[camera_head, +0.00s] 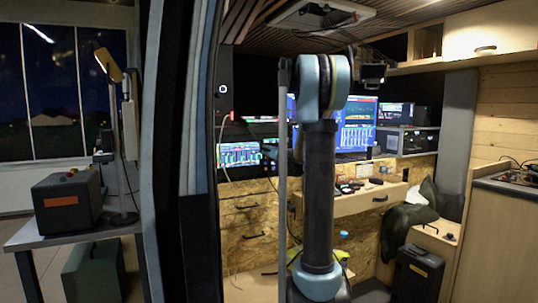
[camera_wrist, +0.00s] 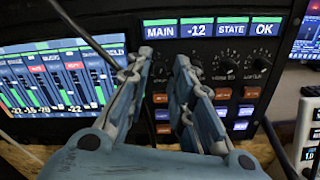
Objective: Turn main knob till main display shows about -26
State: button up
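In the wrist view, the main display (camera_wrist: 196,30) at the top of a dark panel reads MAIN -12, with STATE OK beside it. My gripper (camera_wrist: 163,62) reaches to the panel below the MAIN label. Its two blue-grey fingers are apart, with dark panel showing between them. The main knob is not clearly visible; the spot under MAIN is dark and partly covered by the fingers, so I cannot tell whether they touch it. Two other black knobs, a left one (camera_wrist: 226,68) and a right one (camera_wrist: 259,65), sit right of the fingers. In the head view my arm hides the gripper.
A screen with level bars (camera_wrist: 60,85) stands left of the panel, with a cable crossing in front. Orange and blue buttons (camera_wrist: 220,113) lie below the knobs. A white device (camera_wrist: 308,135) is at right. In the head view, monitors (camera_head: 357,125) stand above a wooden desk (camera_head: 340,203).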

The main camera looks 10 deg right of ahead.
jog(key=shift+c, duration=0.2)
grip_shut()
jog(key=n, duration=1)
jog(key=shift+s, duration=0.1)
jog(key=shift+n, duration=0.3)
dwell(0.5)
jog(key=shift+o, duration=0.2)
grip_release()
